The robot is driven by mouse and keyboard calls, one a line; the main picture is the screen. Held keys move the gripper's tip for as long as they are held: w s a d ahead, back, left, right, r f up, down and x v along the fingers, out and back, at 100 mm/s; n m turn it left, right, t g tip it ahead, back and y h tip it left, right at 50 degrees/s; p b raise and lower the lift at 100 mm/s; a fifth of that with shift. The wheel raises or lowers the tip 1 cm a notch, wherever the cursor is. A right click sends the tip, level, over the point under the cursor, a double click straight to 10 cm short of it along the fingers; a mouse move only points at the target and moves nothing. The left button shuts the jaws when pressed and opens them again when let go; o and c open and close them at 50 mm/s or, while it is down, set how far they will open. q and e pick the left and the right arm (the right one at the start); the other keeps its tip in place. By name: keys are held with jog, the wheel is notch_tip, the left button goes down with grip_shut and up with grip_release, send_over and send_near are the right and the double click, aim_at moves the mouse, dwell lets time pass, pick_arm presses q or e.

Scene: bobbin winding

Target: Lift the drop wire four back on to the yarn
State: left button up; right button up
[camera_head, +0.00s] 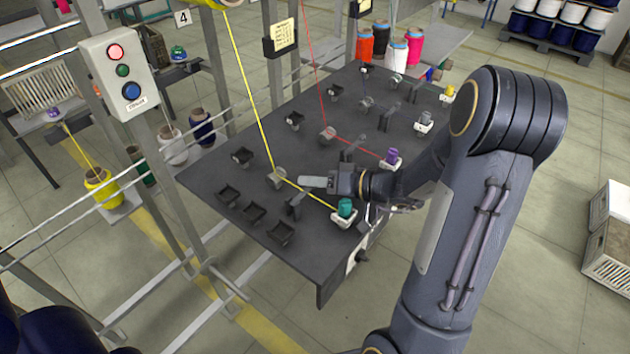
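A yellow yarn (252,88) comes down from the top to a round guide (278,178) on the dark table (325,275). From there it runs right to a teal bobbin (345,208) on a white holder at the table's front edge. A small dark upright piece (296,205) stands beside this yarn stretch; it may be the drop wire, but it is too small to tell. My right gripper (313,182) reaches in from the right, its pale tip just above the yarn between guide and bobbin. Its finger gap is not readable. My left gripper is not in view.
A red yarn (350,142) runs to a purple bobbin (391,158) behind my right arm's wrist. Several dark square cups (254,212) stand on the table's left. Metal rails cross the left side.

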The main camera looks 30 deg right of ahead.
grip_shut()
jog(key=r+n+h+b, duration=0.1)
jog(key=b, duration=0.3)
jog(key=r+n+h+b, duration=0.1)
jog(key=n+b, duration=0.1)
jog(key=b, duration=0.2)
jog(key=shift+s+a+b, duration=0.2)
jog(key=shift+a+b, duration=0.05)
jog(key=shift+b, duration=0.05)
jog(key=shift+a+r+n+h+b, duration=0.15)
jog(key=shift+r+n+h+b, duration=0.15)
jog(key=shift+r+n+b, duration=0.2)
jog(key=shift+r, duration=0.1)
jog(key=o, duration=0.5)
grip_release()
jog(key=shift+r, duration=0.1)
jog(key=v, duration=0.8)
